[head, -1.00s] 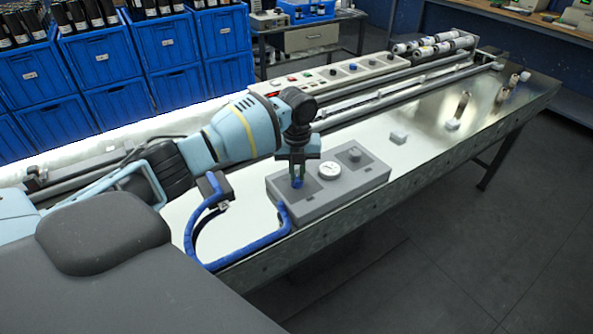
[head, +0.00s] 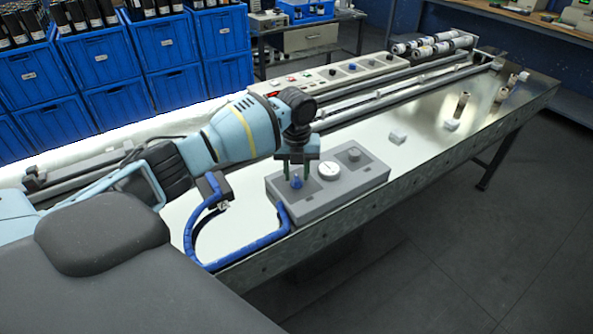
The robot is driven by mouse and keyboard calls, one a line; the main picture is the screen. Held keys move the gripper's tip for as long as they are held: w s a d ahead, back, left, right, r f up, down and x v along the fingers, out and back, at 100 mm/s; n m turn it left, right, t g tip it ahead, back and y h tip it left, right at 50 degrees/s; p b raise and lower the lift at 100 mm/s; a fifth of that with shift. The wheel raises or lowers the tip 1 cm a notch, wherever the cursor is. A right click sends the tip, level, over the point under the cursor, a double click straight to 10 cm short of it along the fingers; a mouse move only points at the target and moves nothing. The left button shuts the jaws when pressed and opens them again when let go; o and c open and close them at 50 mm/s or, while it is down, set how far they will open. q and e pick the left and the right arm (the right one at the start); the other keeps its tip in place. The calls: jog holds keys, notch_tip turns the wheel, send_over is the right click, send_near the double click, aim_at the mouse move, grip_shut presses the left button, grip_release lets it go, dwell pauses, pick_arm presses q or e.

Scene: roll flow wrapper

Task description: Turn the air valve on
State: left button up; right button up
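A grey box (head: 329,200) stands on the metal table with a white round gauge (head: 329,171) on its top. A small blue knob (head: 297,182), which looks like the air valve, sits in a dark recess on its left part; a grey knob (head: 354,155) sits on its right part. My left gripper (head: 297,174) points down over the blue knob. Its two green-tipped fingers stand apart on either side of the knob, with a visible gap, and look open. Whether a fingertip touches it is too small to tell. My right gripper is out of view.
A blue hose (head: 238,254) loops from a black block (head: 213,187) to the box's left side. A long panel with knobs and buttons (head: 330,76) runs behind.

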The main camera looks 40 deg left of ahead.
aim_at(297, 175)
pick_arm(q)
jog(key=shift+r, duration=3.9)
